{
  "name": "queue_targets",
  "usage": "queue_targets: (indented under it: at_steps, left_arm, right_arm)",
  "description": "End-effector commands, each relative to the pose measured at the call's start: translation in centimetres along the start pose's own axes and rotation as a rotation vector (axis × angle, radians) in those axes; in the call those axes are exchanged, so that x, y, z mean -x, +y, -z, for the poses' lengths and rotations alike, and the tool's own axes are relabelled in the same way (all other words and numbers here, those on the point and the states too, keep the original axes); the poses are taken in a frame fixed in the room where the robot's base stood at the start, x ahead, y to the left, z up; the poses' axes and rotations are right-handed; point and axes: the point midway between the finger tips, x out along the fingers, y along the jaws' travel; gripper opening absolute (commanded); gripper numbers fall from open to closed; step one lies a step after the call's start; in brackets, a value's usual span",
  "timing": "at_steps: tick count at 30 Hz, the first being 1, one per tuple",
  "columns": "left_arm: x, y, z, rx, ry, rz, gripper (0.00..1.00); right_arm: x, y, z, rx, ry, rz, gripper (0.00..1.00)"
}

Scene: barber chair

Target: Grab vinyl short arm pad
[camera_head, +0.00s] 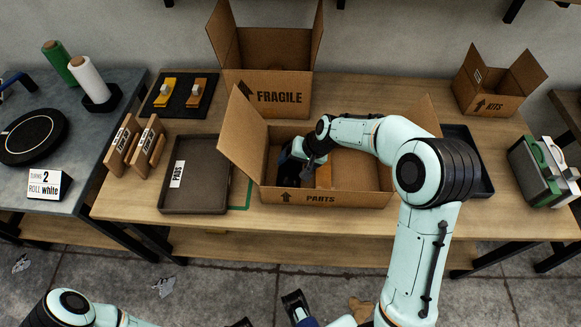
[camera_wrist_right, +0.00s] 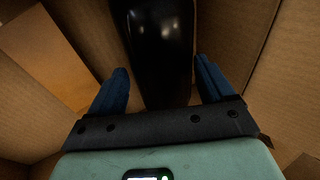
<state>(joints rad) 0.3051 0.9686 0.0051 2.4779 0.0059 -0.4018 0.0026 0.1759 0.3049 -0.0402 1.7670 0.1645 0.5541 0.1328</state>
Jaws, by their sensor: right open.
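A long, glossy black pad (camera_wrist_right: 158,45) stands in the cardboard PARTS box (camera_head: 345,198), seen in the right wrist view. My right gripper (camera_head: 290,163) reaches down into the left part of this box. Its two blue fingers, also in the right wrist view (camera_wrist_right: 161,68), are open, one on each side of the pad's near end. Small gaps show between pad and fingers. In the head view the gripper and box wall largely hide the pad.
A brown cardboard divider (camera_head: 323,176) stands in the box beside my gripper. The box flaps are raised around it. An empty grey PADS tray (camera_head: 193,205) lies to the left. The FRAGILE box (camera_head: 268,96) is behind, the KITS box (camera_head: 487,98) back right.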

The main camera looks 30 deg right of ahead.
Motion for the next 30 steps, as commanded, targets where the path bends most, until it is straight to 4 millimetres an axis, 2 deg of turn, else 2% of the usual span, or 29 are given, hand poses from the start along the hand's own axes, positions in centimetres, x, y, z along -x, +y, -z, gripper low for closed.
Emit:
queue_targets:
  at_steps: [1,4,11,12,14,15,17,29,30]
  left_arm:
    - [-0.08,-0.01,0.03,0.000,0.001,0.000,0.43]
    - [-0.11,-0.01,0.07,0.000,0.002,-0.001,0.43]
    - [-0.09,0.00,0.07,0.000,0.002,-0.001,0.43]
    - [-0.09,0.00,0.06,0.000,0.002,-0.001,0.43]
    - [-0.10,0.00,0.06,0.000,0.002,-0.001,0.43]
    - [-0.10,0.00,0.06,0.000,0.002,-0.001,0.43]
    - [-0.10,0.00,0.06,0.000,0.002,-0.001,0.43]
    - [-0.06,0.00,0.03,0.000,0.001,-0.001,0.43]
    - [-0.02,0.02,0.01,0.000,0.000,0.000,0.43]
  right_arm:
    - [-0.83,0.02,0.00,0.000,-0.002,0.000,0.82]
    - [-1.55,0.00,0.06,0.000,0.000,0.000,0.82]
    - [-1.68,-0.02,0.09,0.000,0.001,0.000,0.82]
    - [-1.67,-0.02,0.09,0.000,0.001,0.000,0.75]
    - [-1.66,-0.02,0.09,0.000,0.001,0.000,0.56]
    - [-1.66,-0.01,0.09,0.000,0.001,0.000,0.43]
    - [-1.66,-0.01,0.09,0.000,0.001,0.000,0.26]
    - [-1.38,-0.10,0.17,0.002,0.003,0.000,0.25]
    - [-1.10,-0.23,0.23,0.003,0.003,0.000,0.18]
